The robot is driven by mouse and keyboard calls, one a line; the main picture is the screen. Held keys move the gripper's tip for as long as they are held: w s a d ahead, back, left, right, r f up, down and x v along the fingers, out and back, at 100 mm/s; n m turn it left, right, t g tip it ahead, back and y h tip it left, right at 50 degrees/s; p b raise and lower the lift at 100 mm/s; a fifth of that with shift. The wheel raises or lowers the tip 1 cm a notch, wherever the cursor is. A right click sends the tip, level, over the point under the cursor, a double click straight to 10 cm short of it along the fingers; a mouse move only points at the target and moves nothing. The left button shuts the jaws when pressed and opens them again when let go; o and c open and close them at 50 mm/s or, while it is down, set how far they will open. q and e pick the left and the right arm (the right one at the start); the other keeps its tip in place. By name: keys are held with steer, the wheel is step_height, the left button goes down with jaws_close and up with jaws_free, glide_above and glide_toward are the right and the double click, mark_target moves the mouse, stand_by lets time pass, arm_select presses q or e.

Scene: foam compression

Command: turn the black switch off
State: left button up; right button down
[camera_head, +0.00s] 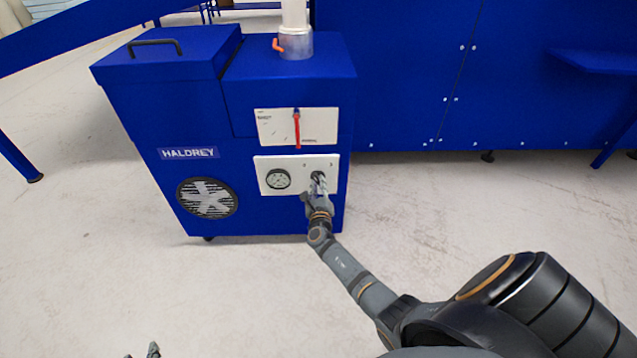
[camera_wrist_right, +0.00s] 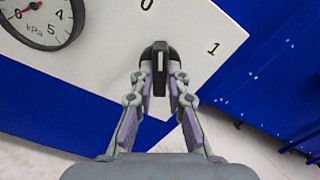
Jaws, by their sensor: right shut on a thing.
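The black switch (camera_wrist_right: 157,57) is on a white panel (camera_wrist_right: 100,62) marked 0 and 1, on the front of a blue machine (camera_head: 252,197). In the right wrist view its white-marked handle points up in the picture, toward the side where 0 stands. My right gripper (camera_wrist_right: 159,75) is shut on the switch, with a finger on each side of it. In the head view the right gripper (camera_head: 318,182) reaches the panel and covers most of the switch. Only the fingertips of my left gripper (camera_head: 143,352) show at the bottom edge; their opening is unclear.
A pressure gauge (camera_head: 278,179) sits left of the switch. An upper white plate (camera_head: 270,125) carries a red lever (camera_head: 297,130). A fan grille (camera_head: 208,198) is at the lower left. A blue wall (camera_head: 420,75) stands behind; the pale floor (camera_head: 450,215) to the right is clear.

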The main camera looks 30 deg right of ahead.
steer(key=shift+n, duration=0.7)
steer(key=shift+n+p, duration=0.4)
steer(key=shift+p, duration=0.05)
steer(key=c, duration=1.5)
jaws_free()
steer(key=o, duration=1.2)
arm_select(q)
steer(key=s+f+g, duration=0.4)
steer(key=s+f, duration=0.2)
steer(key=shift+s+d, duration=0.3)
steer(key=shift+w, duration=0.1)
arm_select(e)
steer(key=shift+p+v, duration=0.5)
steer(key=shift+v, duration=0.5)
arm_select(q)
step_height(320, 180, up, 2)
steer(key=shift+r+p, duration=0.2)
steer(key=shift+p, duration=0.6)
arm_select(e)
steer(key=v, duration=0.5)
